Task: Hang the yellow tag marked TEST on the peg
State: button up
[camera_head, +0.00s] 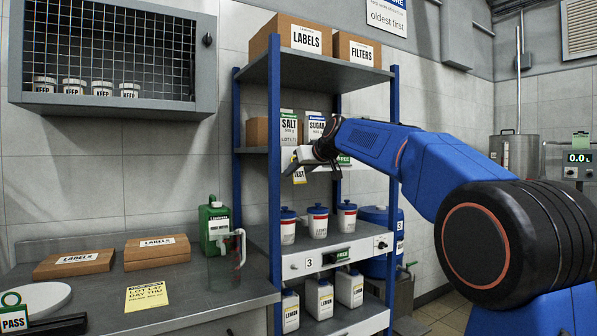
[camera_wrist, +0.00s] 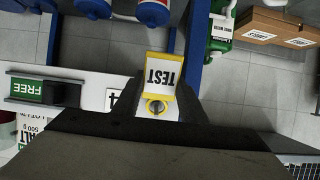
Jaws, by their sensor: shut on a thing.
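The yellow tag (camera_head: 299,176), marked TEST, hangs below my gripper (camera_head: 302,157) in the head view, in front of the shelf rack's middle level near its front left post. In the wrist view the tag (camera_wrist: 161,72) shows upside down, with its yellow ring (camera_wrist: 157,106) at my gripper's fingertips (camera_wrist: 157,103). My gripper is shut on the tag at the ring end. The middle shelf's pale front rail (camera_wrist: 88,85) runs beside the tag in the wrist view, with a green FREE sign. I cannot make out a peg on this rail; my gripper and arm hide part of it.
The blue-posted rack (camera_head: 274,190) holds SALT and SUGAR bags, tubs and bottles. Its lower rail (camera_head: 310,264) carries a 3, a FREE sign and a small knob. A steel counter (camera_head: 200,298) at left bears boxes, a green jug (camera_head: 215,228) and a PASS tag (camera_head: 13,318).

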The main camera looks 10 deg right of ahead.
dwell(0.4)
jog(key=o, duration=1.1)
jog(key=shift+s, duration=0.1)
jog(key=v, duration=1.7)
jog(key=s+f+m+g+h, duration=0.1)
jog(key=s+f+g, duration=0.1)
jog(key=s+f, duration=1.2)
jog(key=s+d+f+m+g+h, duration=0.1)
jog(key=s+f+g, duration=0.2)
jog(key=s+f, duration=1.1)
jog(key=s+d+f+m+g+h, duration=0.1)
jog(key=s+f+g+h, duration=0.1)
jog(key=s+f, duration=1.1)
notch_tip(320, 180, down, 10)
jog(key=shift+s+r+m+g, duration=0.2)
jog(key=shift+s+m+g, duration=0.1)
jog(key=shift+s+g, duration=0.1)
jog(key=shift+d, duration=0.15)
